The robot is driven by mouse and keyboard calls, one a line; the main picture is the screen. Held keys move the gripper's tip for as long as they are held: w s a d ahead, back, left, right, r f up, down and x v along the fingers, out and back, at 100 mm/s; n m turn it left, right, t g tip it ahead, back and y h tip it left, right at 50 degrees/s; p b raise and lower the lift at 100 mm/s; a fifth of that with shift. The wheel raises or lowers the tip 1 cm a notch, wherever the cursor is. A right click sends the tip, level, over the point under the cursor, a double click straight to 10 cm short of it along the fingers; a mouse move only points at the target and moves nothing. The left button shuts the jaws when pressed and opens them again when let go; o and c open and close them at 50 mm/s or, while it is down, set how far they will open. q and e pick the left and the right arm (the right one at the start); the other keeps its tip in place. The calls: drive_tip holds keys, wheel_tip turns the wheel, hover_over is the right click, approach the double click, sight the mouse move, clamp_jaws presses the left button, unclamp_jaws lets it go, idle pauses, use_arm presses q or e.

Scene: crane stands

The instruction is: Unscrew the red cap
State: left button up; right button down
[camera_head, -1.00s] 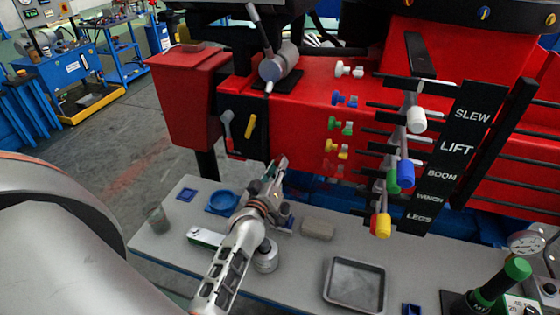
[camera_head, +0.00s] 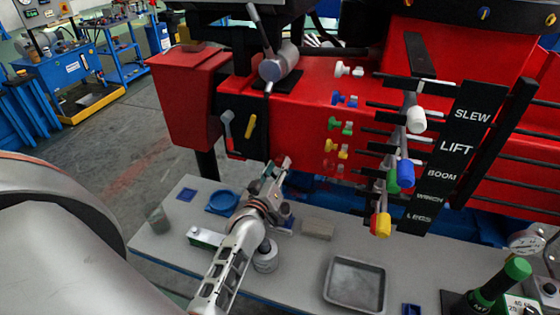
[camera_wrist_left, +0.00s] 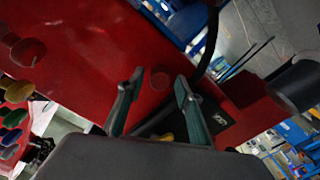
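My left gripper (camera_head: 279,166) reaches up in front of the lower red panel, left of the column of coloured knobs. In the left wrist view its two fingers (camera_wrist_left: 159,76) are apart with nothing between them. A round red cap-like disc (camera_wrist_left: 158,79) shows on the red panel beyond the fingertips, framed between them, apart from them as far as I can tell. The head view does not show this disc clearly. A red knob (camera_head: 334,168) sits below the yellow one on the panel, and a red knob also shows in the left wrist view (camera_wrist_left: 28,52). My right gripper is not in view.
White, blue, green and yellow (camera_head: 337,149) knobs sit above the red one. Long levers (camera_head: 407,150) stick out to the right. Below is a grey table (camera_head: 305,270) with a blue bowl (camera_head: 222,202), a metal tray (camera_head: 355,284) and a sponge-like block (camera_head: 317,229).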

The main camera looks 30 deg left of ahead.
use_arm(q)
drive_tip(key=m, duration=0.7)
drive_tip(key=shift+m, duration=0.3)
drive_tip(key=m, duration=1.2)
drive_tip(key=m+b, duration=0.1)
drive_tip(key=m, duration=0.6)
drive_tip(key=shift+m, duration=0.4)
drive_tip(key=m, duration=0.2)
drive_tip(key=shift+m, duration=0.3)
